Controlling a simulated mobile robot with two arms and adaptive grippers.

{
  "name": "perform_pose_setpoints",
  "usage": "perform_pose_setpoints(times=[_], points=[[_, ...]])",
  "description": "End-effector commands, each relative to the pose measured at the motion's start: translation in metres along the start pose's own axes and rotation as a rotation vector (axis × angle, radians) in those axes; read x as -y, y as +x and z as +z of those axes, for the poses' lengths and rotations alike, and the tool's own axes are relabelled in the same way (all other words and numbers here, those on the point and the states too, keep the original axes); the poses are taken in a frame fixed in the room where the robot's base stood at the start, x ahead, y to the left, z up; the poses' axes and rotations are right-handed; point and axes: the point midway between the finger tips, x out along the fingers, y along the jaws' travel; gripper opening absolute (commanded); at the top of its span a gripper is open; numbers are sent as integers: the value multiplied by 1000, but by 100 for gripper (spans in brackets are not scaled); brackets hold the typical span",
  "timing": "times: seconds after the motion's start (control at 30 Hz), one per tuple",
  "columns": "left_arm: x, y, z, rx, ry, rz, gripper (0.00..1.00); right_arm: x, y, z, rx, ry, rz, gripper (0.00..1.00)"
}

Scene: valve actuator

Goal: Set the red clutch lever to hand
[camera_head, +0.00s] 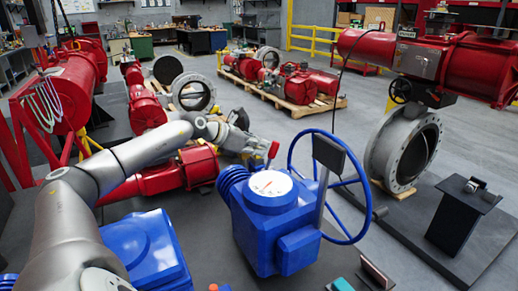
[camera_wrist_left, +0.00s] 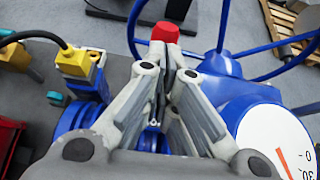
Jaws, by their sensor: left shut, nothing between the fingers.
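The blue valve actuator (camera_head: 283,240) stands in the middle of the head view, with a white dial (camera_head: 268,185) on top and a large blue handwheel (camera_head: 363,220) at its right. The red clutch lever tip (camera_head: 273,150) shows above the dial's far side. It also shows in the left wrist view (camera_wrist_left: 165,32), just beyond my fingertips. My left gripper (camera_head: 262,149) is shut and empty, close to the red tip. In the left wrist view the fingers (camera_wrist_left: 170,62) point at it. I cannot tell whether they touch it. The lever's lower part is hidden behind the fingers.
A dark panel on a grey post (camera_head: 328,154) rises beside the handwheel. Another blue housing (camera_head: 145,250) lies below my left arm. A red cylinder (camera_head: 198,165) sits behind the actuator. A yellow-capped connector with a cable (camera_wrist_left: 78,63) is left of the fingers. Grey floor lies beyond.

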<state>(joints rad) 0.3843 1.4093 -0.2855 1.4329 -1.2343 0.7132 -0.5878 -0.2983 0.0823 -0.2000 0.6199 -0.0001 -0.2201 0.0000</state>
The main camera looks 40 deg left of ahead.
Motion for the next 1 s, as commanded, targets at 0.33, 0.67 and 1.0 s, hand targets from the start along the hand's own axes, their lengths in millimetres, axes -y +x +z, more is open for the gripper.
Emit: perform_pose_setpoints(times=[0.33,0.67,1.0], points=[[0,-4,7,0,1,1,0,8,-6,0,1,4,-10,48],[0,-8,14,-1,1,0,0,4,-11,1,2,2,-5,48],[-1,-11,15,-1,2,0,0,0,-10,0,1,0,0,48]])
